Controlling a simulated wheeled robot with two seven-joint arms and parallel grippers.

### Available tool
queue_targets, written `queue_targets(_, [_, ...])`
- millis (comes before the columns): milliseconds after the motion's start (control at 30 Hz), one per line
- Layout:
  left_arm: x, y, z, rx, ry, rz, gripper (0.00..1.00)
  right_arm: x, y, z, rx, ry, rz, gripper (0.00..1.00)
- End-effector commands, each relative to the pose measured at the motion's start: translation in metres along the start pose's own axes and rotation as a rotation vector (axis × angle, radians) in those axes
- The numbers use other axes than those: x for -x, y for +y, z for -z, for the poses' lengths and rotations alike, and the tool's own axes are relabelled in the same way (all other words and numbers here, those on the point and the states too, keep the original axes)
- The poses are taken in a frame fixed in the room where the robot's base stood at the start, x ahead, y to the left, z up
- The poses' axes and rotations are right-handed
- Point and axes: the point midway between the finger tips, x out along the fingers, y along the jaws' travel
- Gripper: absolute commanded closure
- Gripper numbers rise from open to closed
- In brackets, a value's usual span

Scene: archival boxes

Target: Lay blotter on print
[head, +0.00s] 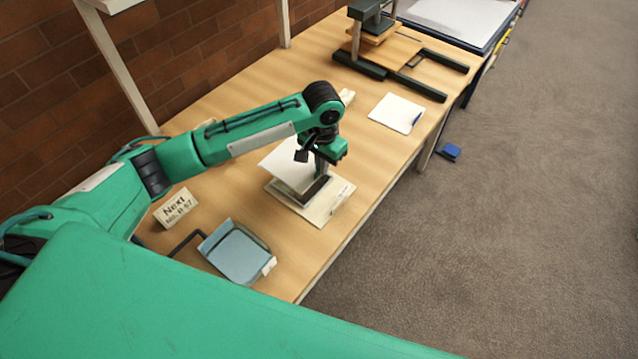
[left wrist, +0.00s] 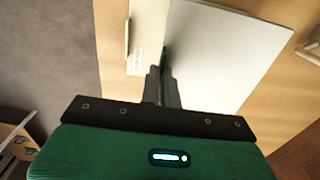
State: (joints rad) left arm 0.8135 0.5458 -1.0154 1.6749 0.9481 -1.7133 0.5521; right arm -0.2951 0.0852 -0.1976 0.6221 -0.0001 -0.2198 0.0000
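My left gripper (head: 320,178) points down over the middle of the table. It is shut on the edge of a white sheet, the blotter (head: 288,164), which extends to the left of the fingers, tilted. In the left wrist view the fingers (left wrist: 163,90) are close together at the edge of the blotter (left wrist: 228,58). Beneath lies a cream folder or mount (head: 328,210) with a small label. It also shows in the left wrist view (left wrist: 148,35). The print itself is hard to make out, partly hidden by blotter and gripper. My right gripper is out of view.
A blue-grey tray (head: 238,252) stands near the table's near end, beside a sign (head: 175,207). A white pad (head: 397,113) lies farther along. A dark-framed press (head: 385,70) stands at the far end. A blue object (head: 450,152) is off the table's right edge.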

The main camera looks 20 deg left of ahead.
Motion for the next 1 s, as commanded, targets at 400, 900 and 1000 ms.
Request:
queue_targets(400, [-0.062, 0.001, 0.000, 0.000, -0.002, 0.000, 1.00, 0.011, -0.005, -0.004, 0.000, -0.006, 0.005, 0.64])
queue_targets(900, [-0.099, 0.000, 0.000, 0.000, 0.001, 0.000, 1.00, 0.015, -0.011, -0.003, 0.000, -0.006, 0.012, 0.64])
queue_targets(1000, [-0.100, 0.000, 0.000, 0.000, 0.000, 0.000, 1.00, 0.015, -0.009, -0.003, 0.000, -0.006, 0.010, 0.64])
